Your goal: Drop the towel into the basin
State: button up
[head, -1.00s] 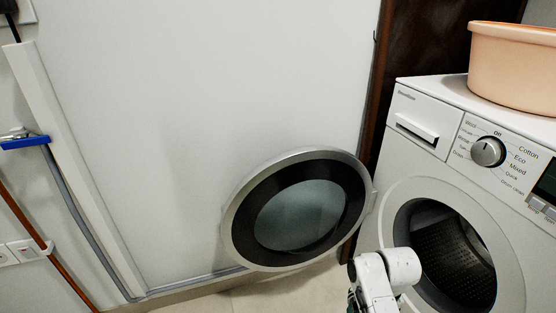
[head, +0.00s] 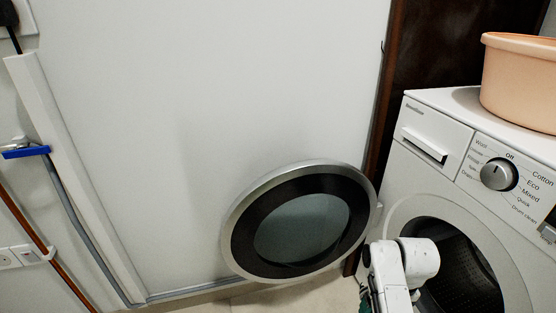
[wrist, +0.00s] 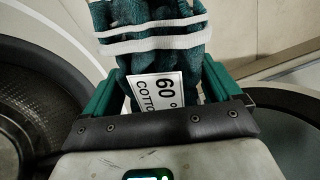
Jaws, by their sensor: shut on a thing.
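The towel (wrist: 158,55) is dark green with white stripes and carries a white tag (wrist: 157,92) reading 60° COTTON. In the wrist view, my gripper (wrist: 163,72) is shut on the towel, which sits bunched between the green fingers. The basin (head: 522,88) is a peach-coloured tub on top of the washing machine at the upper right of the head view, cut off by the picture edge. My gripper is low, in front of the machine, with the basin above it to the right. The inside of the basin is hidden.
The washing machine (head: 425,165) stands at the right with its drum opening (head: 455,270) uncovered. Its round door (head: 300,222) is swung wide to the left, close to my arm. A white wall panel (head: 220,90) is behind. A blue-handled valve (head: 25,152) is at far left.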

jog(key=shift+w+d+r, duration=0.25)
jog(key=shift+w+d, duration=0.15)
jog(key=shift+d, duration=0.25)
